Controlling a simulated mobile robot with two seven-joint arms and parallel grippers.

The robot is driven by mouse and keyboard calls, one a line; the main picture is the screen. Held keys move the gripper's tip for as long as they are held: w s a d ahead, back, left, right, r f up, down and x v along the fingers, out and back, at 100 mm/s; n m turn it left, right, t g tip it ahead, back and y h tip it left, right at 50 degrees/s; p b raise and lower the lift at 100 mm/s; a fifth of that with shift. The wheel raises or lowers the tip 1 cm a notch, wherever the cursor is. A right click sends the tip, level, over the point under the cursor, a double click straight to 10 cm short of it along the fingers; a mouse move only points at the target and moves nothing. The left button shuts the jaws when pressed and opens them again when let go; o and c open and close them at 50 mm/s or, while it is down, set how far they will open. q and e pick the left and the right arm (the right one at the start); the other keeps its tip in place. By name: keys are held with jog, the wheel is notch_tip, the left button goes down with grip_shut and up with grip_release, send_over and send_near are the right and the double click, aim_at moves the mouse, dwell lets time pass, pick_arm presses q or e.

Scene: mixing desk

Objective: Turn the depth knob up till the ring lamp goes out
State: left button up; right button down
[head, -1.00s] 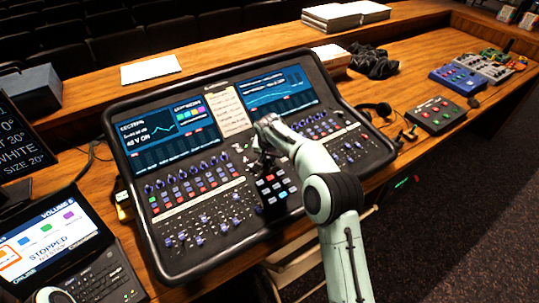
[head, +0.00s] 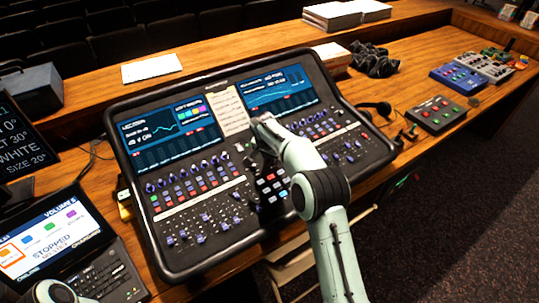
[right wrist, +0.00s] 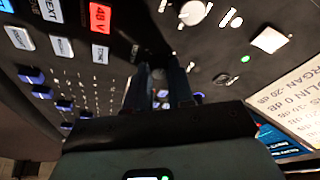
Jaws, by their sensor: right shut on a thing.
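The mixing desk (head: 163,262) is a black console with two screens and rows of knobs and faders. My right gripper (head: 262,162) is at its middle, below the pale list strip between the screens. In the right wrist view the dark fingers (right wrist: 160,88) point at the panel and are shut on a small greyish knob (right wrist: 157,73), mostly hidden between them. Its label is not readable, so I cannot confirm it is the depth knob. A small green light (right wrist: 245,59) glows nearby; I cannot tell whether it is the ring lamp. My left gripper's fingers are out of view.
A larger pale knob (right wrist: 193,12) and lit buttons (right wrist: 100,17) lie near the fingers. A laptop-like controller (head: 55,235) stands at the left. A headset (head: 378,110) and pedal boxes (head: 436,114) lie at the right.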

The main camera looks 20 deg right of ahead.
jog(key=c, duration=1)
grip_release()
jog(key=v, duration=1.3)
jog(key=shift+r, duration=0.1)
